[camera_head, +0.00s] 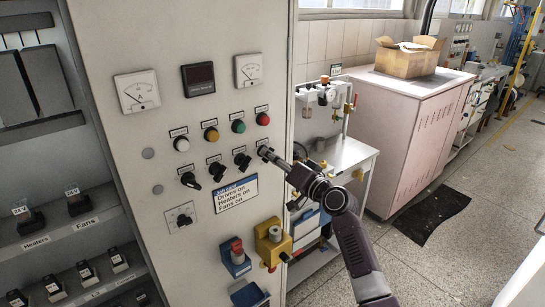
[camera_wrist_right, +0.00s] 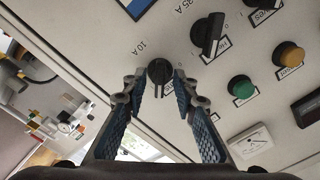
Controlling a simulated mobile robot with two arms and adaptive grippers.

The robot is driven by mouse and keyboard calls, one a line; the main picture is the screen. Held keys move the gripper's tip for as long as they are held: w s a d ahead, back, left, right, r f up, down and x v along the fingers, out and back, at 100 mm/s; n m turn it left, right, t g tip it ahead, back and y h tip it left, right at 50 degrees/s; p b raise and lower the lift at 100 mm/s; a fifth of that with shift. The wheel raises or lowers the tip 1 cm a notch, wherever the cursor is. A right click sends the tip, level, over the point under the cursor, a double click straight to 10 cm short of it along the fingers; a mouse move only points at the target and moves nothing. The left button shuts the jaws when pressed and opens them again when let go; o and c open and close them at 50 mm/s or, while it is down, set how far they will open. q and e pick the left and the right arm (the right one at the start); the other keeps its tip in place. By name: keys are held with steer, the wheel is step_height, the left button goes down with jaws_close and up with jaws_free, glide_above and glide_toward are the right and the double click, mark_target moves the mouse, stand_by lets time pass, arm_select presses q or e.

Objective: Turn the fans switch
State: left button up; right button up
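A grey control panel carries a row of black rotary switches. Three show clearly in the head view: the left one (camera_head: 190,180), the middle one (camera_head: 217,171) and the right one (camera_head: 243,161). My right gripper (camera_head: 266,152) is at the right end of this row and covers what is behind it. In the right wrist view, a black rotary switch (camera_wrist_right: 159,71) sits between the tips of my open right gripper (camera_wrist_right: 160,82), with small gaps on both sides. I cannot read which label belongs to the fans switch. My left gripper is not in view.
Coloured buttons, such as the green one (camera_head: 238,126), sit above the switches. A white label plate (camera_head: 236,194) and a yellow socket box (camera_head: 272,243) are below. A pink cabinet (camera_head: 405,135) bears a cardboard box (camera_head: 408,62) at right. The floor at right is mostly clear.

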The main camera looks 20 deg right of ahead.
steer(key=c, duration=0.5)
jaws_close()
steer(key=shift+f+n+b, duration=0.1)
steer(key=shift+n+b, duration=4.4)
steer(key=shift+n, duration=4.4)
